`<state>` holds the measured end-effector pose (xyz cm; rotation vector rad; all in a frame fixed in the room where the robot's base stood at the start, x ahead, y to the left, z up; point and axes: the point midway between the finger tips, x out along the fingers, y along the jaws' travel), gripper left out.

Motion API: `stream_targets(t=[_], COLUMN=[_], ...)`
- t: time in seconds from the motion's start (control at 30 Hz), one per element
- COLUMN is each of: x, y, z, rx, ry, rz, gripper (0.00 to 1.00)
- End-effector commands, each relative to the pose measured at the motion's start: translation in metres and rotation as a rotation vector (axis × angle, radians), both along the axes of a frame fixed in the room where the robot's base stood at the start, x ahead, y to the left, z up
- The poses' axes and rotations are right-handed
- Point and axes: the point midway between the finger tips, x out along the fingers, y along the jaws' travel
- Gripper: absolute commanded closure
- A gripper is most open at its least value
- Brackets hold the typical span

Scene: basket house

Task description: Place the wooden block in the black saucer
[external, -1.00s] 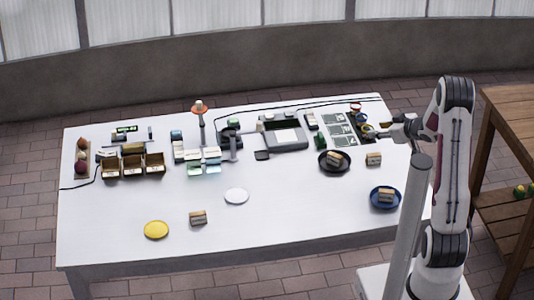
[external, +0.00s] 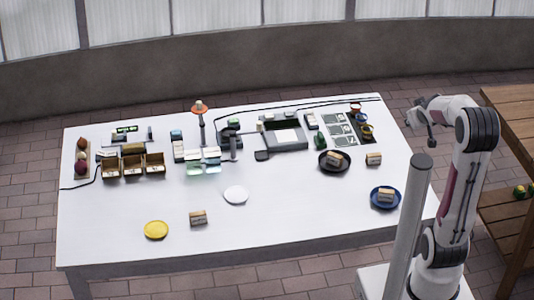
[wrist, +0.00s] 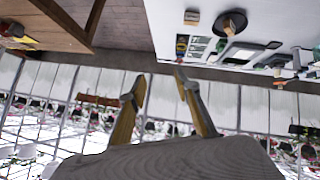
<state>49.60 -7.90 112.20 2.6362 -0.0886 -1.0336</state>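The black saucer (external: 333,169) lies on the right part of the white table. A wooden block (external: 335,158) with a grey lower part sits in it. Both also show near the top of the wrist view, the saucer (wrist: 240,17) and the block (wrist: 229,28) in it. A similar block (external: 373,159) lies on the bare table just right of the saucer. My gripper (external: 421,127) is raised past the table's right edge, away from the saucer. In the wrist view its two fingers (wrist: 160,77) are apart with nothing between them.
A blue saucer (external: 373,203) holds another block (external: 386,195) at the right. A further block (external: 198,218) lies near a yellow saucer (external: 156,230) and a white saucer (external: 236,195). A grey post (external: 408,225) stands before my arm. The front middle of the table is clear.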

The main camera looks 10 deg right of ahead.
Motion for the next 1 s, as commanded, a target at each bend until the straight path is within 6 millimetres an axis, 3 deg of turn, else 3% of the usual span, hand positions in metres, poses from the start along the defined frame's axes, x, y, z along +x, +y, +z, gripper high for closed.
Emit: stream_targets(t=[0.43,0.8,1.0], x=[-0.108,-0.201,-0.238], y=[0.018,0.053,0.072], z=[0.012,0.002,-0.005], rx=[0.095,0.22,0.276], ry=[0.118,0.246,0.304], rz=[-0.117,-0.133,-0.115], gripper=[0.68,0.68,0.68])
